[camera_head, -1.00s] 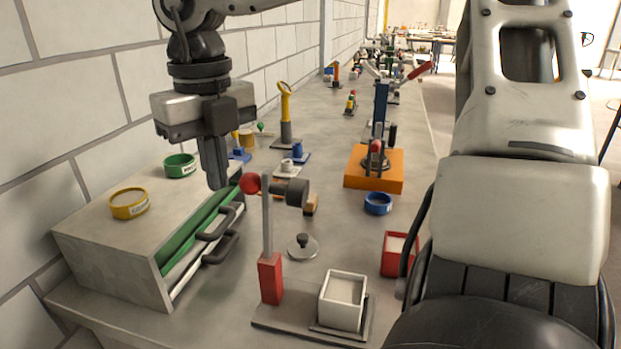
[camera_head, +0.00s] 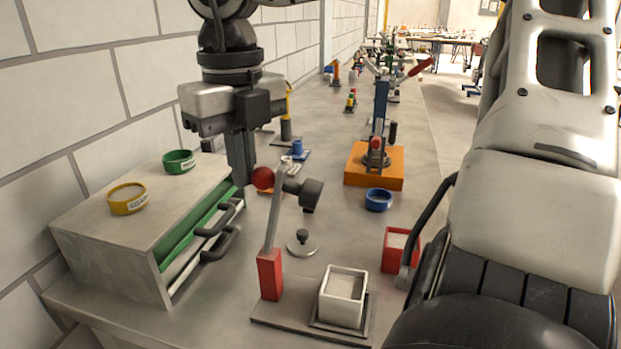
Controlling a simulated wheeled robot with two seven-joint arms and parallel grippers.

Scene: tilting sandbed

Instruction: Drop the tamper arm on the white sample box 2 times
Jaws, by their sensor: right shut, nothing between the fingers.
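The tamper arm (camera_head: 273,222) is a grey lever rising from a red post (camera_head: 269,275), with a red ball knob (camera_head: 263,178) on top and a dark cylindrical head (camera_head: 305,194) to the right. It leans right, its head raised above the base. The white sample box (camera_head: 343,295), open-topped with pale filling, sits on the same grey base plate to the right of the post. My right gripper (camera_head: 243,179) points down, shut and empty, just left of the red knob; I cannot tell whether they touch. My left gripper is out of view.
A grey drawer cabinet (camera_head: 105,248) with yellow (camera_head: 128,199) and green (camera_head: 179,162) rings stands left. A metal disc (camera_head: 303,245) with a black knob lies behind the base. A red box (camera_head: 398,250), blue ring (camera_head: 378,200) and orange block (camera_head: 362,175) lie further right.

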